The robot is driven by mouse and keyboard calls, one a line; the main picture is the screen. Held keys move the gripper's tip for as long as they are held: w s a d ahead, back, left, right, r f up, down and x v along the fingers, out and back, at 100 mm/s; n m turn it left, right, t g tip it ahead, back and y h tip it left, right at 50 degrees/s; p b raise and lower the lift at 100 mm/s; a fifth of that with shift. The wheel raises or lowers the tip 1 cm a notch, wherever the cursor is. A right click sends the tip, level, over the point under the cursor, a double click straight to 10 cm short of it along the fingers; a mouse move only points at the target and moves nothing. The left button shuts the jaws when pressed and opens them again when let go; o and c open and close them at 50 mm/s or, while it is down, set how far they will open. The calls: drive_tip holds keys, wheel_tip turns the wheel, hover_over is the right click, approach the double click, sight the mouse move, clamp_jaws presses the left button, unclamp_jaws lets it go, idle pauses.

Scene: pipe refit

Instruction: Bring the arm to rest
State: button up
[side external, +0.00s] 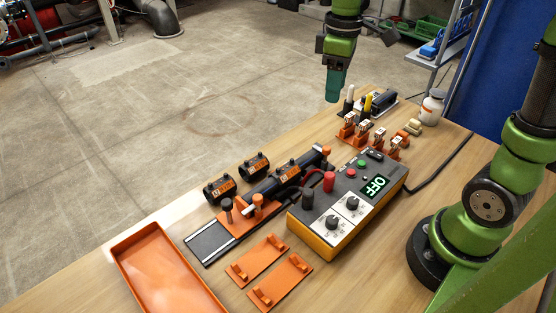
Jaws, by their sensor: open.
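My gripper (333,92) hangs at the top centre, pointing down. It is above the far edge of the table (185,218) and clear of the things on it. It is teal at its lower end and small in this view; the gap between its fingers is hard to see. I see nothing held in it. My green arm stands at the right side of the table.
A grey-and-yellow control box (330,235) reads OFF. Left of it are a black pipe in an orange clamp (240,222) and black fittings (219,188). An orange tray (128,250) and two orange cradles (258,258) sit in front. A white bottle (432,107) stands far right.

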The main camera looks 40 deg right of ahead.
drive_tip(key=shift+r, duration=0.55)
drive_tip(key=s+a+m+t+y, duration=0.2)
drive_tip(key=s+a+m+t, duration=0.2)
drive_tip(key=s+m+t, duration=0.3)
drive_tip(key=s+m, duration=0.2)
drive_tip(key=s, duration=0.1)
drive_tip(key=shift+s+r, duration=0.25)
drive_tip(key=shift+s, duration=0.15)
idle(0.6)
